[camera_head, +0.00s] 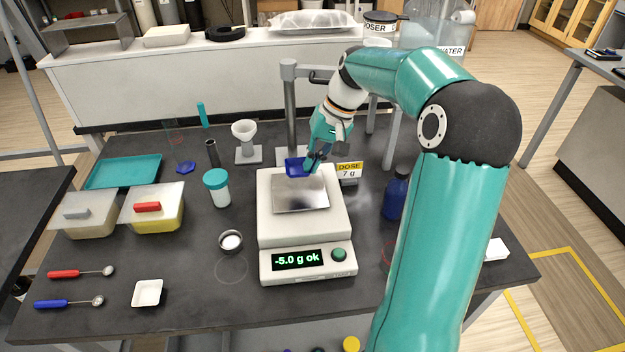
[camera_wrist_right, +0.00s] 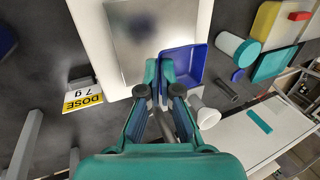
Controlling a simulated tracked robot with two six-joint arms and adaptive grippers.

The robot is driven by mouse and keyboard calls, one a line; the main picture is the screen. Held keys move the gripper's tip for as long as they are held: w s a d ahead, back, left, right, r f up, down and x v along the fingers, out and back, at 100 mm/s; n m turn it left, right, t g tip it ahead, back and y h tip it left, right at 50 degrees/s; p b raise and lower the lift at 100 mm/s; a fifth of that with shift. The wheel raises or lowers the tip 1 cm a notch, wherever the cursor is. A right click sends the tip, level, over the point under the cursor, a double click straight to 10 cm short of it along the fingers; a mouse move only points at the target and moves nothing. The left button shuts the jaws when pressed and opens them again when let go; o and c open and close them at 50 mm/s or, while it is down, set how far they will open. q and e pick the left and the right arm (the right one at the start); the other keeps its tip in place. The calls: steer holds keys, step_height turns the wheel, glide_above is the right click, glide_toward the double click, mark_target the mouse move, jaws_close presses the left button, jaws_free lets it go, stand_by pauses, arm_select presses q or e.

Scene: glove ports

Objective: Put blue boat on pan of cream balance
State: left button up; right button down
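The blue boat (camera_head: 296,167) is a small open square dish; in the right wrist view (camera_wrist_right: 190,65) it is upright and looks empty. My right gripper (camera_head: 311,164) is shut on its rim, with the fingertips (camera_wrist_right: 160,72) close together at the boat's near corner. The boat is at the back edge of the steel pan (camera_head: 302,198) of the cream balance (camera_head: 268,228); whether it touches the pan I cannot tell. The pan (camera_wrist_right: 138,40) looks bare. The display reads "-5.0 g ok". My left gripper is not in view.
A "DOSE 7 g" sign (camera_head: 349,170) and a blue bottle (camera_head: 396,197) stand right of the balance. Left are a teal-lidded jar (camera_head: 217,188), a white funnel on a stand (camera_head: 245,135) and tubs (camera_head: 154,210). A grey post (camera_head: 290,105) rises behind the balance.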

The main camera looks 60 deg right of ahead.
mark_target(307, 189)
steer(key=shift+f, duration=2.7)
steer(key=shift+f, duration=0.1)
steer(key=c, duration=1.6)
jaws_free()
steer(key=v, duration=1.2)
